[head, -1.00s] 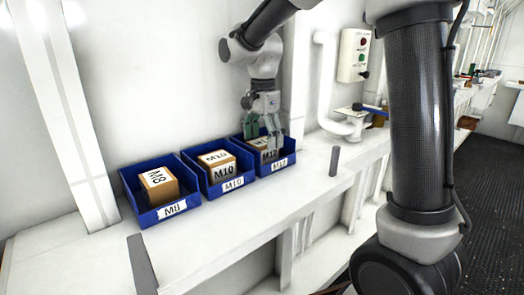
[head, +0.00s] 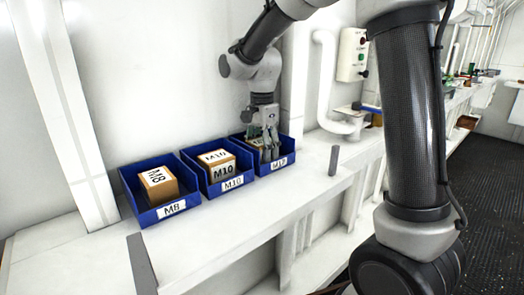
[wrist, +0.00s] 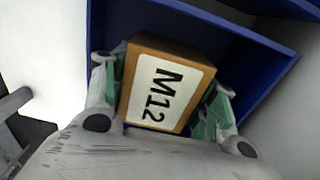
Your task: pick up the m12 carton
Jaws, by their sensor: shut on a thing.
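The M12 carton (wrist: 167,88) is a brown box with a white label, seen from above in the wrist view. It sits in the rightmost blue bin (head: 283,162), labelled M12. In the head view my gripper hides most of the carton. My gripper (head: 268,152) reaches down into that bin. In the wrist view my gripper (wrist: 160,100) has one green-padded finger on each side of the carton and is shut on it. I cannot tell whether the carton is clear of the bin floor.
The M8 carton (head: 159,185) lies in the left blue bin (head: 170,210) and the M10 carton (head: 220,168) in the middle blue bin (head: 234,183). The bins stand side by side on a white shelf (head: 235,215). A grey post (head: 333,160) stands to the right.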

